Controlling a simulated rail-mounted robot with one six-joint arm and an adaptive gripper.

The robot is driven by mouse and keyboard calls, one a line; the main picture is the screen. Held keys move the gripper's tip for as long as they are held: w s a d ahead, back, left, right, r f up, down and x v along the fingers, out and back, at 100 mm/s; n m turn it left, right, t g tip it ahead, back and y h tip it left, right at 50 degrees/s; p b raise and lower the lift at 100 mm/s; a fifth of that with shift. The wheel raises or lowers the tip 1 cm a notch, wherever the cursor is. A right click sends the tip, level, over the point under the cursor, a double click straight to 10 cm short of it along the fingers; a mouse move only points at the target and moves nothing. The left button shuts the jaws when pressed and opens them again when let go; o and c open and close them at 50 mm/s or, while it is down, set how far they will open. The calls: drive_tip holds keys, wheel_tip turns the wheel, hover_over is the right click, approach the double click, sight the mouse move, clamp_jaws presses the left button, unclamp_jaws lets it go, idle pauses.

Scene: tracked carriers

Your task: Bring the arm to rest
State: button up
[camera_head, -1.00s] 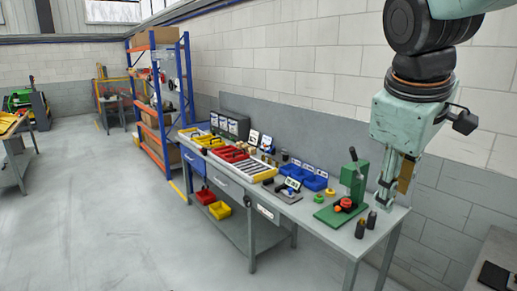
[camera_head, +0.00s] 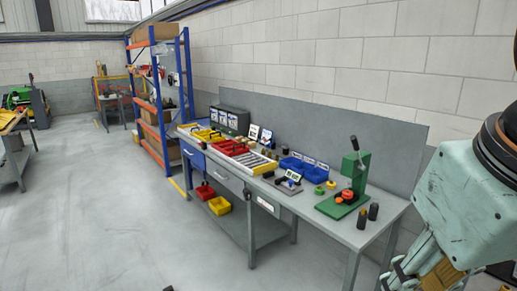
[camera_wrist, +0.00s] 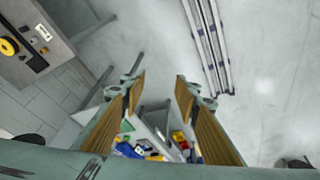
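My gripper (camera_head: 408,272) is at the lower right of the head view, beside the right end of the workbench (camera_head: 345,232). In the wrist view its two fingers (camera_wrist: 160,85) stand apart with a gap between them. Nothing is held in that gap; floor and a distant bench show through it. My arm comes in from the right edge of the head view, and part of it is cut off.
On the bench stand a green press (camera_head: 357,180), two dark cylinders (camera_head: 362,217), blue bins (camera_head: 295,170) and red bins (camera_head: 232,147). An orange and blue shelf (camera_head: 160,105) stands behind. In the wrist view, a floor rail (camera_wrist: 210,45) runs upper right.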

drive_tip(key=s+f, duration=0.1)
drive_tip(key=s+a+f+m, duration=0.1)
drive_tip(key=s, duration=0.1)
drive_tip(key=shift+b, duration=0.3)
drive_tip(key=shift+o, duration=0.5)
drive_tip(key=shift+w, duration=0.15)
idle(1.6)
